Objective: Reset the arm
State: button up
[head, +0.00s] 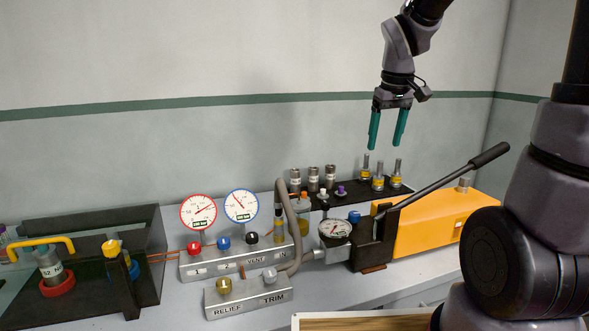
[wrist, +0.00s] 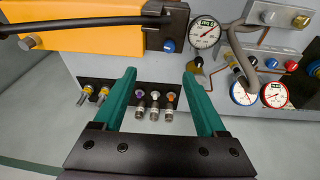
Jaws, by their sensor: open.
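My gripper (head: 388,128) hangs from my arm above the back right of the bench, with its two green fingers pointing down. In the wrist view my gripper (wrist: 165,90) has its fingers wide apart and nothing between them at fingertip level. Below it, a black rack (head: 345,197) stands on the bench and holds several grey cylinders and brass-banded fittings (head: 378,182). In the wrist view the cylinders (wrist: 154,105) appear between the fingers, farther down. The gripper is apart from all of them.
An orange pump (head: 430,225) with a long raised black lever (head: 440,180) stands at right. Two dial gauges (head: 198,211) (head: 241,205) rise from a valve block (head: 235,262) at centre. A dark open box (head: 140,235) with a yellow handle (head: 40,246) is at left. Air around the gripper is clear.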

jog(key=s+d+r+m+t+y, duration=0.1)
jog(key=s+r+m+t, duration=0.1)
jog(key=s, duration=0.5)
jog(key=s+d+r+m+t+y, duration=0.1)
jog(key=s+r+m+t, duration=0.1)
jog(key=s+r+m, duration=0.3)
notch_tip(320, 180, up, 2)
jog(key=shift+s, duration=1.2)
